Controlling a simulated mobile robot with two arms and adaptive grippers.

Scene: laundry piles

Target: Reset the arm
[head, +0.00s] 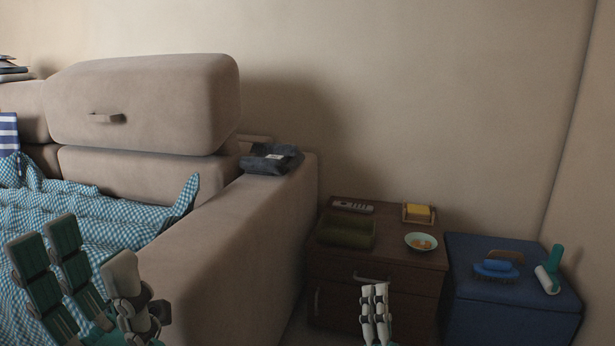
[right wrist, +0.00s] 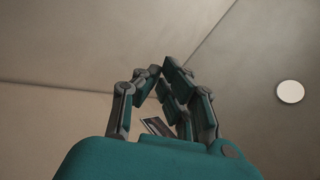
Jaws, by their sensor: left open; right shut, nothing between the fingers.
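My left gripper (head: 85,248) is at the lower left of the head view, in front of the sofa. Its fingers are spread apart and it is open and empty. My right gripper (head: 375,288) is at the bottom of the head view, in front of the wooden nightstand (head: 399,258). Its pale fingers are together and nothing is held. In the right wrist view the fingers of this gripper (right wrist: 161,70) close in toward each other against bare walls and ceiling. Most of both arms is out of view.
The beige sofa (head: 245,235) bears a checkered blue cloth (head: 110,220) and a dark folded cloth (head: 270,158) on its arm. A remote (head: 352,206), green cloth (head: 345,233) and bowl (head: 421,242) are on the nightstand. A blue box (head: 510,309) bears a brush (head: 494,269) and a lint roller (head: 549,270).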

